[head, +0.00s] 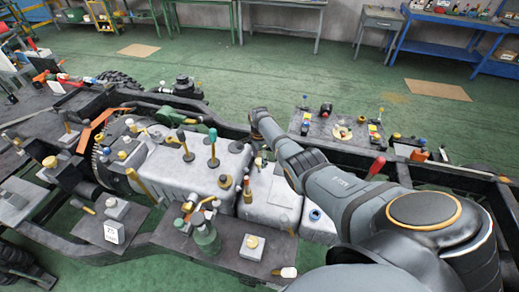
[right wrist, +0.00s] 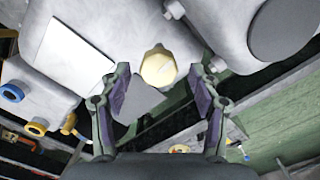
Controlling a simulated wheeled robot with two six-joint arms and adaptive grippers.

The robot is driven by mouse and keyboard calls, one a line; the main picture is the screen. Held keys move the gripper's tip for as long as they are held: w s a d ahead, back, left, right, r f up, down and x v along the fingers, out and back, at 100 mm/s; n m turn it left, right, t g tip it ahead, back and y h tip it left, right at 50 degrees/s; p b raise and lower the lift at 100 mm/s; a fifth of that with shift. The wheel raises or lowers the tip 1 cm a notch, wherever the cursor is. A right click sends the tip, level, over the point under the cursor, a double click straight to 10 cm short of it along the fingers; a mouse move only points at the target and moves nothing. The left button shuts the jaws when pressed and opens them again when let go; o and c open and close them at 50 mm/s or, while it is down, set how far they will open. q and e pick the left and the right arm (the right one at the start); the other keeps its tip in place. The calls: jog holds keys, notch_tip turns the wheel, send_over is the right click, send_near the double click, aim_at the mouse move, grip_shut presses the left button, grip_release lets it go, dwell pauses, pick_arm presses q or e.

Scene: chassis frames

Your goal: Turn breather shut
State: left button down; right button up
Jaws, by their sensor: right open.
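My right arm reaches from the lower right over the grey casing (head: 200,165) in the head view. In the right wrist view my right gripper (right wrist: 160,70) is open, its two fingers standing apart with nothing between their pads. A yellow hex-shaped cap (right wrist: 158,67) on the rounded grey casing lies straight ahead between the fingertips, apart from both. It looks like the breather, but I cannot tell for sure. In the head view my wrist hides much of that area. My left gripper is not in view.
Several upright levers and knobs stand on the casing, with a green bottle-shaped part (head: 205,238) in front. A dark panel with small parts (head: 345,130) lies beyond my right arm. Blue-ringed (right wrist: 12,92) and yellow-ringed (right wrist: 36,127) fittings show at left in the wrist view.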

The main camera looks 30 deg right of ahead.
aim_at(259, 161)
notch_tip(259, 161, up, 11)
jog(key=shift+f, duration=0.15)
dwell(0.5)
